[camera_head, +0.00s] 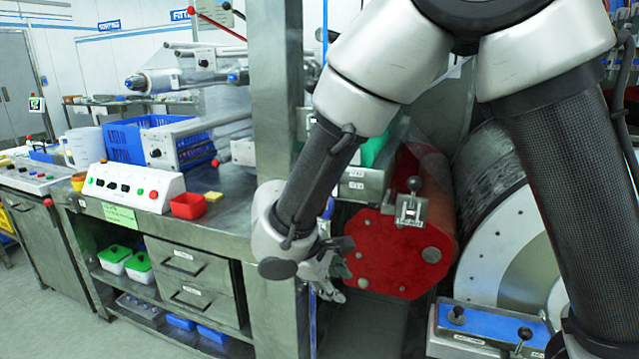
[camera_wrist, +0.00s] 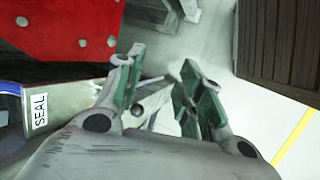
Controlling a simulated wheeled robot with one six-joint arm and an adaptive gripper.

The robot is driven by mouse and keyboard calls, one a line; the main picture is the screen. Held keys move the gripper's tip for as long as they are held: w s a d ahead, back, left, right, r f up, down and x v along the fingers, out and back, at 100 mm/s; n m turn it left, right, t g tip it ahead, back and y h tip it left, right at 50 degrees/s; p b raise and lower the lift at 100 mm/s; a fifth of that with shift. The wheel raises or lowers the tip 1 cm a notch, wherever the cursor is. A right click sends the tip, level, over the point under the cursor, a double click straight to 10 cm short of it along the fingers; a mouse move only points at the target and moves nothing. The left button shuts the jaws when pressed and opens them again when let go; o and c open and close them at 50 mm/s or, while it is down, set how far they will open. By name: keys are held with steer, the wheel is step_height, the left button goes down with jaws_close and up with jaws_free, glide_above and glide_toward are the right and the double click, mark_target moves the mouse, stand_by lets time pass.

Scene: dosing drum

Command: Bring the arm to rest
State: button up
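My gripper (camera_head: 332,272) hangs from my bent arm in the head view, in front of the steel bench and left of the red drum guard (camera_head: 390,255). In the wrist view my gripper (camera_wrist: 160,95) shows two fingers with green pads. The fingers stand apart with a gap between them, and nothing is held there. The red guard also shows at the upper left of the wrist view (camera_wrist: 55,35), beside the fingers and not between them. My arm hides part of the bench post and the machine in the head view.
The steel bench (camera_head: 232,213) holds a white control box (camera_head: 133,187), a red bin (camera_head: 188,206) and a blue crate (camera_head: 125,143). A blue panel with levers (camera_head: 490,322) is at lower right. A floor with a yellow line (camera_wrist: 295,137) shows in the wrist view.

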steer(key=s+d+r+m+y, duration=0.1)
steer(key=s+d+r+m, duration=0.3)
steer(key=d, duration=0.7)
steer(key=s+d+r+m+y, duration=0.2)
steer(key=s+d+r+m, duration=0.3)
steer(key=d+r, duration=0.4)
steer(key=s+d+r+m+y, duration=0.1)
steer(key=s+d+r+m, duration=0.3)
steer(key=d, duration=1)
step_height(320, 180, up, 2)
steer(key=shift+s+r+t+y, duration=0.2)
steer(key=shift+s+t+y, duration=0.1)
steer(key=shift+t+y, duration=0.1)
